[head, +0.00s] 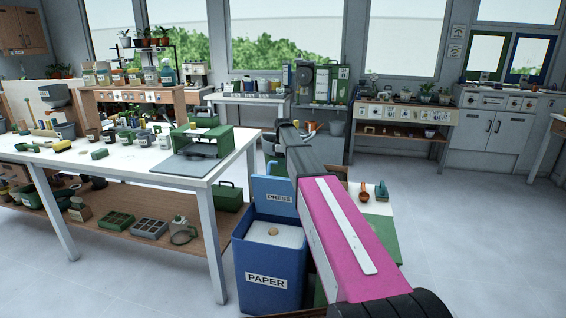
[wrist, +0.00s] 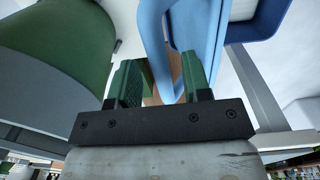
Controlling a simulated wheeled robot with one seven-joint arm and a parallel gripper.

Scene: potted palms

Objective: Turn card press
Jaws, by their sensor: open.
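The card press is a blue bin (head: 268,262) labelled PAPER, standing on the floor right of the white-topped table. An upright blue plate (head: 274,189) labelled PRESS rises at its back, and a pale round disc (head: 273,231) shows inside. My pink and dark arm reaches past the bin's right side in the head view and hides part of it. In the wrist view my gripper (wrist: 160,82) is open, with a green pad on each finger. A light blue bar (wrist: 154,40) runs down behind or between the fingers; I cannot tell whether they touch it.
The white-topped table (head: 62,160) to the left carries a green machine (head: 203,142) and several pots. A low green-topped surface (head: 380,216) stands right of my arm, with small orange and green items. Open floor lies to the right.

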